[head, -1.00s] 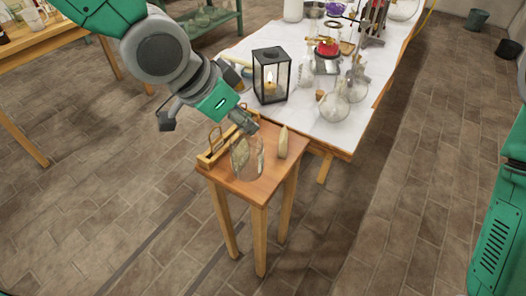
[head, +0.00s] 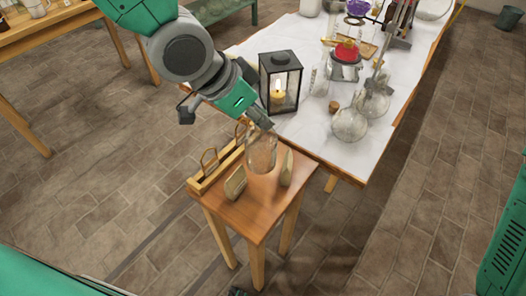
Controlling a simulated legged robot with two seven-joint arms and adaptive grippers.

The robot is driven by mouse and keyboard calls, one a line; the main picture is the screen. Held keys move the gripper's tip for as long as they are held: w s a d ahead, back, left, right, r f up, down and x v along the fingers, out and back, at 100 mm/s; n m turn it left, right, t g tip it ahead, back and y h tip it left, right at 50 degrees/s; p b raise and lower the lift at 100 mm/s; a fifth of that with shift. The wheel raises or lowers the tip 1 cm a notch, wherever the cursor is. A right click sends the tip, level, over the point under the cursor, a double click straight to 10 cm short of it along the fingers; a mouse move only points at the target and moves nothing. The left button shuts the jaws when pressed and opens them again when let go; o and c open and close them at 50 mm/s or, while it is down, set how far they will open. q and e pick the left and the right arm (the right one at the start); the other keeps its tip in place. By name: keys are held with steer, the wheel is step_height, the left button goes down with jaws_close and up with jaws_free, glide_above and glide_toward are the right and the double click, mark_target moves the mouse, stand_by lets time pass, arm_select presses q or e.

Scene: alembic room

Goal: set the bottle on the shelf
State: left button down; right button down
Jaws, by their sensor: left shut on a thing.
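A clear glass bottle (head: 262,153) shows at the small wooden table, just below the fingers of my left gripper (head: 261,124). The gripper comes in from the upper left and is shut on the bottle's upper end. The fingers partly hide the bottle's top. I cannot tell whether its base touches the tabletop. A green shelf (head: 226,10) is partly visible at the top edge, cut off by the frame. My right gripper is not in view.
The small table (head: 249,222) also bears a wooden rack (head: 212,172) and two pale stone-like pieces, one left (head: 236,184) and one right (head: 287,168). Behind stands a white-topped bench (head: 312,130) with a candle lantern (head: 280,82) and a round flask (head: 348,124).

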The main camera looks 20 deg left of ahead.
mark_target(264, 132)
arm_select(q)
step_height(264, 132, down, 3)
steer(key=shift+d, duration=0.15)
steer(key=shift+w+d+f+b, duration=0.1)
steer(key=shift+d+f+b, duration=0.1)
steer(key=shift+f+b, duration=0.3)
step_height(264, 132, down, 3)
steer(key=shift+f, duration=0.1)
steer(key=shift+a, duration=0.15)
steer(key=c, duration=1.6)
jaws_free()
steer(key=shift+o, duration=1.3)
